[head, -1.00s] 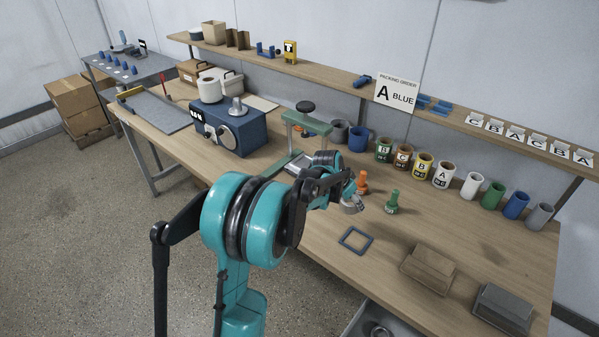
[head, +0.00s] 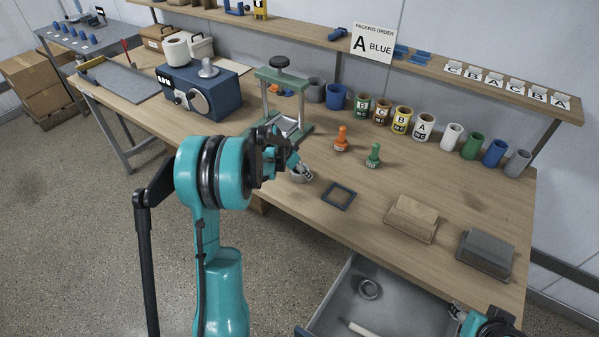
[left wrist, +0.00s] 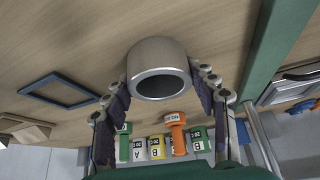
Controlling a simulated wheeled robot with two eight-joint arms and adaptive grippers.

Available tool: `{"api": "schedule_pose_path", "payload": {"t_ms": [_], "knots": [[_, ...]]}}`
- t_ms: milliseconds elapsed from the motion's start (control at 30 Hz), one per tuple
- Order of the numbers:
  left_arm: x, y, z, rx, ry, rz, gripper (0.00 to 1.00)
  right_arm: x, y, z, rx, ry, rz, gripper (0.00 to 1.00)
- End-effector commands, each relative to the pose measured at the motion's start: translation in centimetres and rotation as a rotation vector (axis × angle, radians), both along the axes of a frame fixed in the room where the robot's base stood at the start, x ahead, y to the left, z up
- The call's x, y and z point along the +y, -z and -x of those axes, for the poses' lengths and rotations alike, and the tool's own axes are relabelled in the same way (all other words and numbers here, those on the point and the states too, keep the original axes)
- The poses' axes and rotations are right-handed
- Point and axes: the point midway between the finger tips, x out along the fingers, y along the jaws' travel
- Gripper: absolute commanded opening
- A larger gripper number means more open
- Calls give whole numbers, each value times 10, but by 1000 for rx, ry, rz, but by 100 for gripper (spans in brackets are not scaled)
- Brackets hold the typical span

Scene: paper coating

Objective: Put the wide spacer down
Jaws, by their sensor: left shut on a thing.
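The wide spacer, a short grey metal ring (left wrist: 158,67), sits between the two fingers of my left gripper (left wrist: 163,85) in the left wrist view. The gripper is shut on it. In the head view, the spacer (head: 298,176) shows partly behind my left gripper (head: 304,170), near the bench's front edge and left of a dark blue square frame (head: 325,201). I cannot tell whether its underside touches the bench. My right gripper (head: 460,311) is partly in view at the bottom right, over the open drawer's right side; its finger state is unclear.
The open drawer (head: 312,322) holds a grey ring (head: 369,289) and a pale rod. A green press (head: 283,100) stands behind my left gripper. Orange (head: 341,140) and green (head: 374,156) stamps stand to the right. Bare wood surrounds the square frame.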

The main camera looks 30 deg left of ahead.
Motion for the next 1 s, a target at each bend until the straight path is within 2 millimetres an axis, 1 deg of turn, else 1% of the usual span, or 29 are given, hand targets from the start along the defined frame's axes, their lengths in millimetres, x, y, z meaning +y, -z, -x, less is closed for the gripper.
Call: {"api": "schedule_pose_path", "payload": {"t_ms": [133,267,300,333,367,667,767,867,1000], "knots": [[0,-2,0,0,0,0,28,0,-1,0,0,0,0,40],[0,2,0,0,0,0,28,0,2,0,0,0,0,40],[0,2,0,0,0,0,65,0,1,0,0,0,0,40],[0,1,0,0,0,0,73,0,1,0,0,0,0,40],[0,1,0,0,0,0,78,0,1,0,0,0,0,40],[0,0,0,0,0,0,78,0,0,0,0,0,0,40],[0,-5,1,0,0,0,78,0,-4,0,0,0,0,40],[2,-19,8,0,-1,0,78,0,-9,0,0,0,0,40],[7,-47,24,1,-2,0,78,0,-19,0,0,0,0,40]]}}
